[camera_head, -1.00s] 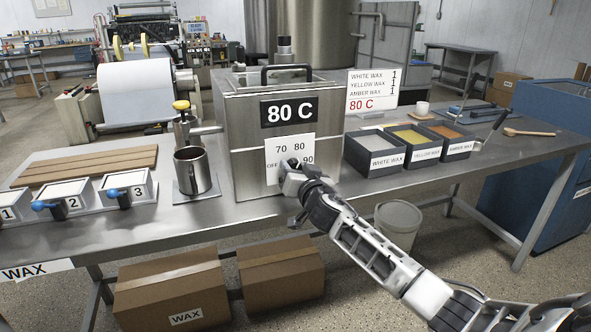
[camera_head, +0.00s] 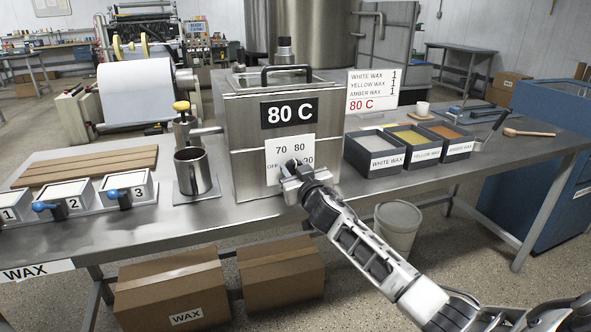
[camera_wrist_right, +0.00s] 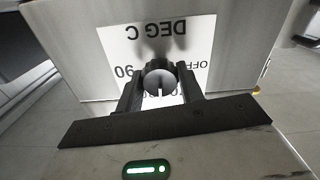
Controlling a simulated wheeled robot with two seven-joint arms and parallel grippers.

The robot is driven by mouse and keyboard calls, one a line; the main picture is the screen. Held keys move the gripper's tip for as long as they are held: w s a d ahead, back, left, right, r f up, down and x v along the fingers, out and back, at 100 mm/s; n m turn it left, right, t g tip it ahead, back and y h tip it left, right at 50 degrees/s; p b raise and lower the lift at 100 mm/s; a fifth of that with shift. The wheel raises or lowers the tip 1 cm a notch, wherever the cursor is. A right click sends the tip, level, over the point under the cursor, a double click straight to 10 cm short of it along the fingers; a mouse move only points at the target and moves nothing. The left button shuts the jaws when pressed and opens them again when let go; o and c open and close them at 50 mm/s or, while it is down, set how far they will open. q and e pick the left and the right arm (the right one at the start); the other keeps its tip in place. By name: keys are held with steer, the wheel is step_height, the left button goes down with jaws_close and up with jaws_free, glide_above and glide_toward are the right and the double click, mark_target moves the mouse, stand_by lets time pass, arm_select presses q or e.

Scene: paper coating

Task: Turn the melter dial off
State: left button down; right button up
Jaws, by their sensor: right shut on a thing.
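The melter (camera_head: 250,150) is a steel box on the table with a black "80 C" display (camera_head: 289,111). Its white dial plate (camera_head: 300,146) reads OFF, 70, 80 and 90. My right gripper (camera_head: 291,168) is at the plate and hides the dial in the head view. In the right wrist view, the round metal dial (camera_wrist_right: 160,78) sits between the two black fingers of my right gripper (camera_wrist_right: 161,88), which are shut on it. The dial's white mark points down in that upside-down view, roughly between 70 and 80. My left gripper is not in view.
A metal cup (camera_head: 192,172) stands under the spout, left of the melter. Three wax bins (camera_head: 372,168) stand to the right. A white bucket (camera_head: 397,225) stands on the floor behind my right arm.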

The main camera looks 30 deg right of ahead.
steer(key=n, duration=0.4)
steer(key=shift+n, duration=0.3)
steer(key=n+p, duration=0.1)
steer(key=n, duration=0.3)
steer(key=shift+n, duration=0.3)
steer(key=n, duration=0.5)
steer(key=shift+p, duration=0.4)
steer(key=shift+n+p, duration=0.3)
steer(key=shift+n, duration=1.9)
steer(key=o, duration=1)
